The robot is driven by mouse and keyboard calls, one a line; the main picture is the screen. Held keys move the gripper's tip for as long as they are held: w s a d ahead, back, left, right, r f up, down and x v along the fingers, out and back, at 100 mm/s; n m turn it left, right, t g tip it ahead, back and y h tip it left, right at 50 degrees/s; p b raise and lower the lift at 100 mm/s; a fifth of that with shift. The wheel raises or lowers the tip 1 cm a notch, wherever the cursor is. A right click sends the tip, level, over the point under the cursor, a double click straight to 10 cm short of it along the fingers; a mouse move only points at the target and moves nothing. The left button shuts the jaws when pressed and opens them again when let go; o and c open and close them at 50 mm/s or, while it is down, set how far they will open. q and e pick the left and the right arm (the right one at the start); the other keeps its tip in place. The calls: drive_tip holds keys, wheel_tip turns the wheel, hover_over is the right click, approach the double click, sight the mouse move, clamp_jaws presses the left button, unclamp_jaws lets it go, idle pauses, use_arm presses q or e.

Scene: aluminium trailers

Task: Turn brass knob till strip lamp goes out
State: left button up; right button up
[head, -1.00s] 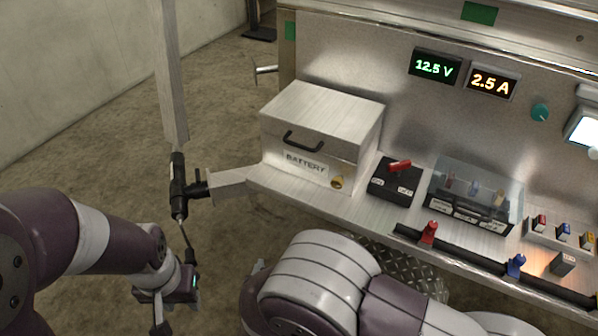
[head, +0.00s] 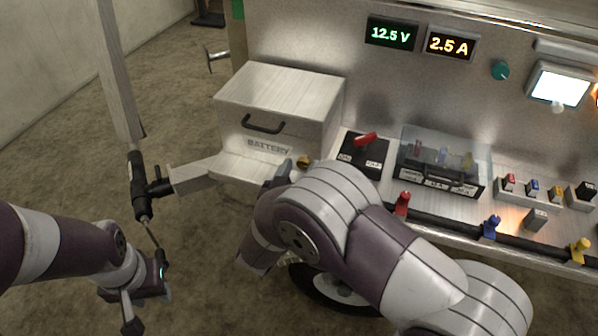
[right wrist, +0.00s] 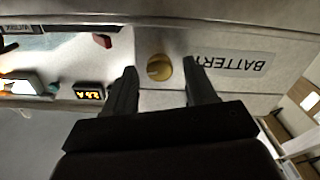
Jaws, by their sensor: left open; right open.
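The brass knob (head: 304,162) is on the front of the battery box (head: 280,92), at its lower right, partly hidden by my right arm. In the right wrist view the knob (right wrist: 159,67) shows between the two fingertips of my right gripper (right wrist: 161,76). That gripper is open, with a gap on both sides of the knob. In the head view it is mostly hidden behind my arm. My left gripper (head: 146,290) is open and empty at the lower left, away from the box. A square white lamp (head: 560,88) glows on the back panel; I cannot tell whether it is the strip lamp.
A red switch (head: 365,140), a clear-covered fuse box (head: 440,160) and a rail with coloured clips (head: 460,219) lie right of the battery box. Two displays read 12.5 V (head: 391,33) and 2.5 A (head: 450,43). A drawbar with a black jack (head: 140,185) stands left.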

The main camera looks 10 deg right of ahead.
drive_tip(key=shift+w+d, duration=0.1)
drive_tip(key=c, duration=1)
drive_tip(key=m, duration=0.3)
drive_tip(key=shift+c, duration=0.2)
drive_tip(key=o, duration=1)
drive_tip(key=shift+o, duration=0.2)
